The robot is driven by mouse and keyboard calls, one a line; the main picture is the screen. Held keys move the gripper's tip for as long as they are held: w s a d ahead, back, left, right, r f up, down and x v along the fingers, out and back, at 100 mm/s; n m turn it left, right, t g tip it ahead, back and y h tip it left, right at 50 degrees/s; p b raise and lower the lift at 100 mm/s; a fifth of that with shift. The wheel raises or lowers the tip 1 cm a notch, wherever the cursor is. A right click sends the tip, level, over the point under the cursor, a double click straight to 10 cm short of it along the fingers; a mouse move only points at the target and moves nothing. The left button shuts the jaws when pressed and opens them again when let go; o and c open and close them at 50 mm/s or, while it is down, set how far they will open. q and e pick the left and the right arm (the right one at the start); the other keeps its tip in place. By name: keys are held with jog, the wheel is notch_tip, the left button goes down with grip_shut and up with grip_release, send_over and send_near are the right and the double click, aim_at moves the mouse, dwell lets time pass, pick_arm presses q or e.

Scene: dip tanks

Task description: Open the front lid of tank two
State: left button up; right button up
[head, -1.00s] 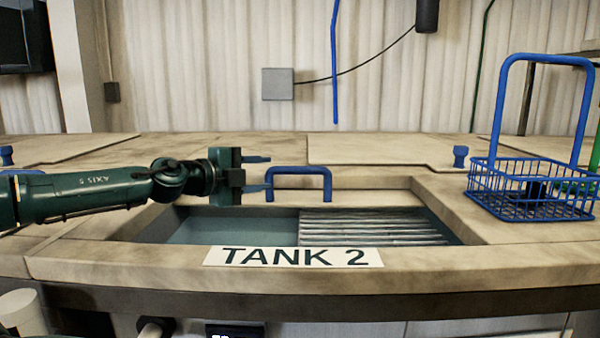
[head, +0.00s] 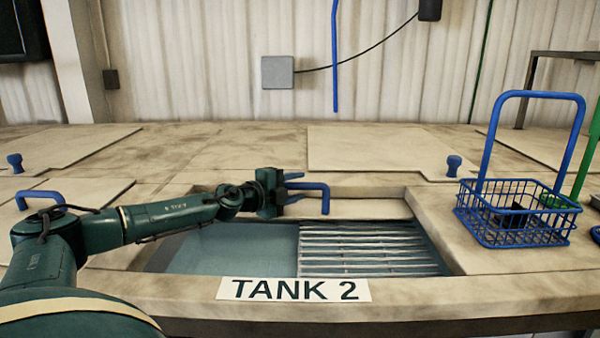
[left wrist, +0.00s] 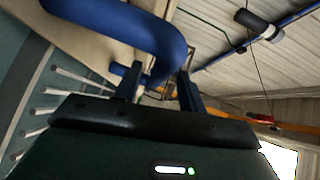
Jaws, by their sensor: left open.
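Tank two is marked by the white "TANK 2" label (head: 294,289) on its front rim. Its opening shows a plain teal area (head: 230,247) at left and grey ribs (head: 368,250) at right. A pale lid strip (head: 368,208) with a blue bar handle (head: 326,200) lies along the opening's far side. My left gripper (head: 304,186) is open at the handle's left part, fingers pointing right on either side of the top bar. It hides the handle's left end. In the left wrist view the handle (left wrist: 125,25) looms close before the fingers (left wrist: 158,82); contact is unclear. My right gripper is out of view.
A blue wire basket (head: 512,222) with a tall handle stands on the counter to the right. Flat lid panels (head: 375,148) with small blue knobs (head: 454,165) lie behind. Another blue handle (head: 40,197) is at left. The counter's far strip is clear.

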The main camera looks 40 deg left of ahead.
pick_arm(q)
jog(key=shift+w+d+f+p, duration=0.1)
jog(key=shift+w+p, duration=0.05)
jog(key=shift+w, duration=0.3)
jog(key=shift+w+d+f+p, duration=0.1)
jog(key=shift+w+p, duration=0.05)
jog(key=shift+w, duration=0.3)
jog(key=shift+c, duration=0.5)
grip_shut()
